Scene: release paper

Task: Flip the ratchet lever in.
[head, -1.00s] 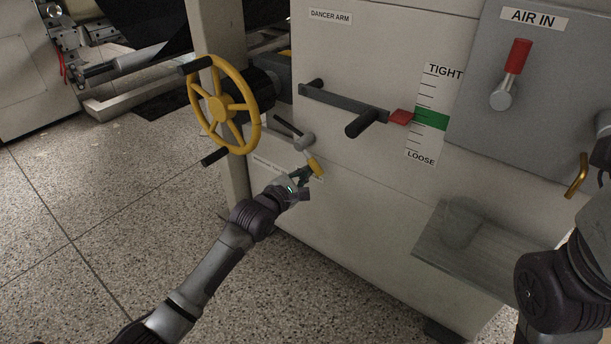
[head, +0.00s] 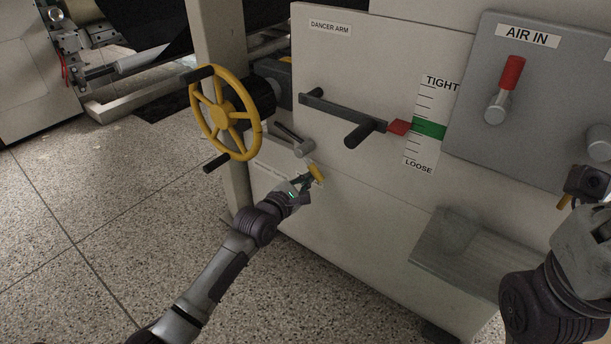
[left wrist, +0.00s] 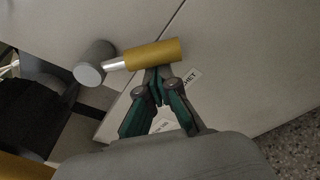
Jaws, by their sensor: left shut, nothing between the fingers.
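The ratchet lever has a grey round hub (head: 304,148) on the cream machine panel and a short yellow handle (head: 316,173) that points down and right. In the left wrist view the yellow handle (left wrist: 153,55) extends to the right from the grey hub (left wrist: 95,64). My left gripper (head: 305,182) is shut and empty, just beside the handle. In the left wrist view its closed green-and-grey fingertips (left wrist: 158,72) are at the handle's lower edge; I cannot tell whether they touch.
A yellow handwheel (head: 222,113) stands left of the lever. The dancer arm (head: 345,112) with its dark peg projects above right. A grey air panel with a red-handled lever (head: 510,74) and a clear ledge (head: 462,250) lie right. Floor is free left.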

